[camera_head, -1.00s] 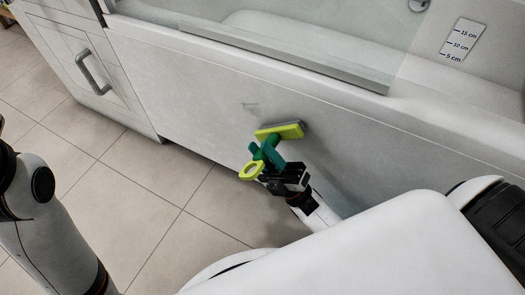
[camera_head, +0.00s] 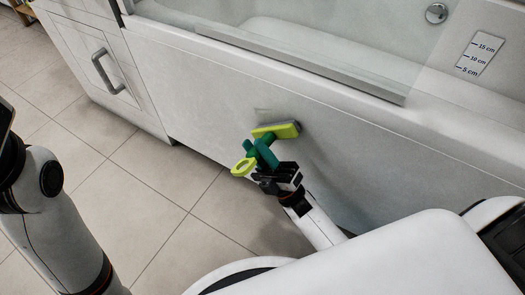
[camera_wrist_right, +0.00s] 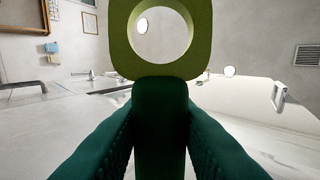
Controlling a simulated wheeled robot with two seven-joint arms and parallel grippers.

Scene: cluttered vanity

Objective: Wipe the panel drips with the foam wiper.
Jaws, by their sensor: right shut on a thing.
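The foam wiper (camera_head: 277,131) has a yellow-green head with a grey foam edge, held against or very close to the white tub panel (camera_head: 200,85). A faint grey drip mark (camera_head: 262,112) shows on the panel just above the head's left part; the head may hide some of it. My right gripper (camera_head: 264,159) is shut on the wiper's green handle. The handle's yellow-green ring end sticks out to the lower left. In the right wrist view the ring (camera_wrist_right: 160,40) and handle (camera_wrist_right: 160,130) stand between my green fingers. My left gripper is out of view; only its arm shows.
A white cabinet (camera_head: 95,45) with a grey handle adjoins the panel at the left. Above the panel run the tub rim and a glass screen (camera_head: 300,65). A depth label (camera_head: 480,54) is inside the tub. The tiled floor (camera_head: 140,200) is clear.

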